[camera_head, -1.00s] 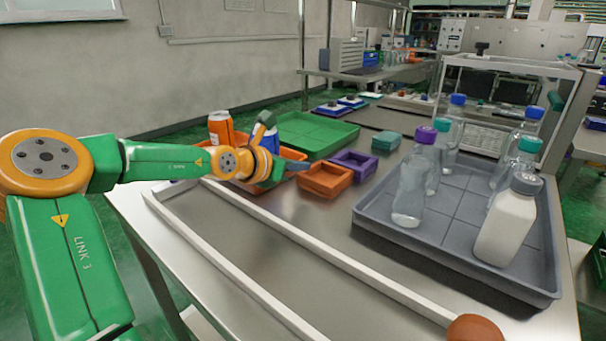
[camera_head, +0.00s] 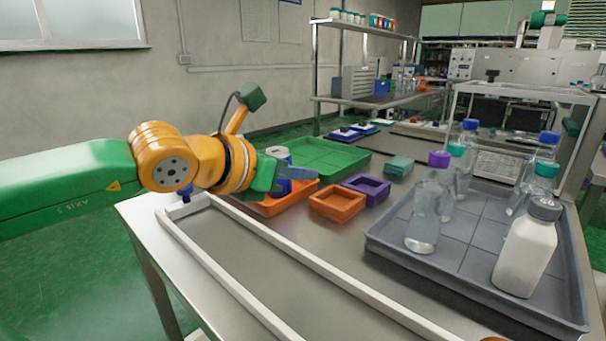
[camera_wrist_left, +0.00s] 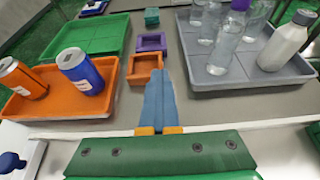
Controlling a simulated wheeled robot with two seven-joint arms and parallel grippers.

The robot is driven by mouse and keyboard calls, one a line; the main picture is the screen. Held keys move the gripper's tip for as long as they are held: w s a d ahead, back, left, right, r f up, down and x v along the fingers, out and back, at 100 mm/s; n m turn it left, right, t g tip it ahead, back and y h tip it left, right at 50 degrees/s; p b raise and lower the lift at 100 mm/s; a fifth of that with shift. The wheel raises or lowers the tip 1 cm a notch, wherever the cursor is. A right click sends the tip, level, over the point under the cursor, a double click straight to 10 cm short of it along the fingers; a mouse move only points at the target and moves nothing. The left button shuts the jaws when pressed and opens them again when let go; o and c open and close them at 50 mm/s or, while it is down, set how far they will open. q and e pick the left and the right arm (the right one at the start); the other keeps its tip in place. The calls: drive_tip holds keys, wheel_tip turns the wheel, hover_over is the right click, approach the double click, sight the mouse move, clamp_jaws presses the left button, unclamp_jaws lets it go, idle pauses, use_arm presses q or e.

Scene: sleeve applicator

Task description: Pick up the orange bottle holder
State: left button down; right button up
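The orange bottle holder (camera_head: 337,202) is a small open square frame on the table, beside a purple holder (camera_head: 366,189). It also shows in the left wrist view (camera_wrist_left: 136,80), just beyond and left of my fingers. My left gripper (camera_head: 316,177) is above the table, left of the holder in the head view. Its blue-grey fingers (camera_wrist_left: 158,78) lie together, shut, with nothing seen between them. The fingertips overlap the holder's near right corner in the wrist view; I cannot tell whether they touch. My right gripper is not in view.
An orange tray (camera_wrist_left: 62,108) holds an orange can (camera_wrist_left: 22,78) and a blue can (camera_wrist_left: 80,72). A green tray (camera_head: 322,158) is empty. A grey tray (camera_head: 455,262) holds several bottles. A teal block (camera_head: 399,166) stands behind the purple holder. White rails (camera_head: 330,263) run along the table front.

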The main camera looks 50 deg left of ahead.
use_arm(q)
drive_tip(key=shift+c, duration=1.6)
unclamp_jaws()
